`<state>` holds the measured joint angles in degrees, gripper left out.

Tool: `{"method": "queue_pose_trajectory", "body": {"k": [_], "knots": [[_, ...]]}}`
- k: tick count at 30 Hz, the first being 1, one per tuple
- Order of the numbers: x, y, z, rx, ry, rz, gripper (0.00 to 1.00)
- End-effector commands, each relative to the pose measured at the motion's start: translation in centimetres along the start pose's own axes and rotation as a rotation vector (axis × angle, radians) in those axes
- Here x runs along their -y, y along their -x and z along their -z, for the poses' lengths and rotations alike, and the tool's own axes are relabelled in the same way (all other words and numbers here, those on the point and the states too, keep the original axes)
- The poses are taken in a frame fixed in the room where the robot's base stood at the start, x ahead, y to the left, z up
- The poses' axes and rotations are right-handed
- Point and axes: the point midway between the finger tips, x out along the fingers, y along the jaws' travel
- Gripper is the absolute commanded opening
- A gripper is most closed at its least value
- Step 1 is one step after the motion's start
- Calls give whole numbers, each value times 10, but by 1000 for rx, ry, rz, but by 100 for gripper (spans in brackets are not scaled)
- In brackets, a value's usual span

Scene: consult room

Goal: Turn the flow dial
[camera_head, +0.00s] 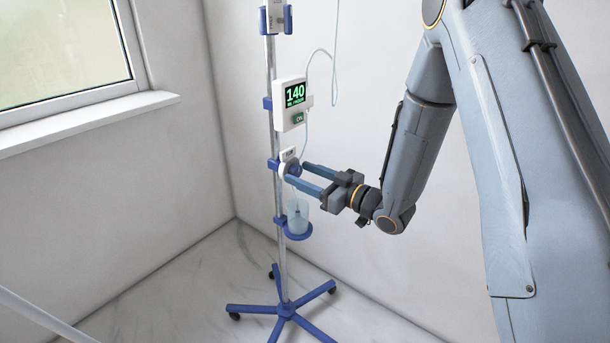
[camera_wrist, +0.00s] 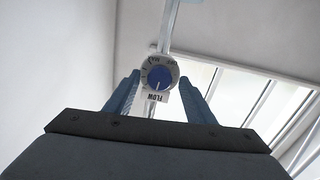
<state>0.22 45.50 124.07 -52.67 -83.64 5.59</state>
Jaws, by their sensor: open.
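The flow dial (camera_wrist: 160,77) is a blue knob with a white pointer line on a pale round face, above a label reading FLOW. In the head view the dial (camera_head: 293,168) is clamped to the pole below the display box and is partly hidden by my gripper. My gripper (camera_head: 297,174) is open, its two blue fingers pointing left at the dial. In the wrist view the fingers (camera_wrist: 158,85) stand either side of the dial, with gaps visible. I cannot tell whether the fingertips reach past the knob's front.
A display box (camera_head: 292,104) reading 140 hangs on the pole (camera_head: 272,80) above the dial. A clear cup (camera_head: 298,217) stands in a blue holder below my gripper. A thin tube (camera_head: 308,70) hangs nearby. The blue wheeled base (camera_head: 286,309) stands near the wall corner.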

Motion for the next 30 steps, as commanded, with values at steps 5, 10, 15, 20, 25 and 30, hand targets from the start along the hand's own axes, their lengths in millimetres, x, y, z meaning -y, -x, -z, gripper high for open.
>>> {"method": "queue_pose_trajectory", "body": {"k": [5,10,15,20,25,30], "knots": [[0,0,0,0,0,0,26],[0,0,0,0,1,0,8],[0,0,0,0,79,0,8],[0,0,0,0,157,1,8],[1,0,0,1,167,1,8],[1,0,0,1,166,2,39]]}}
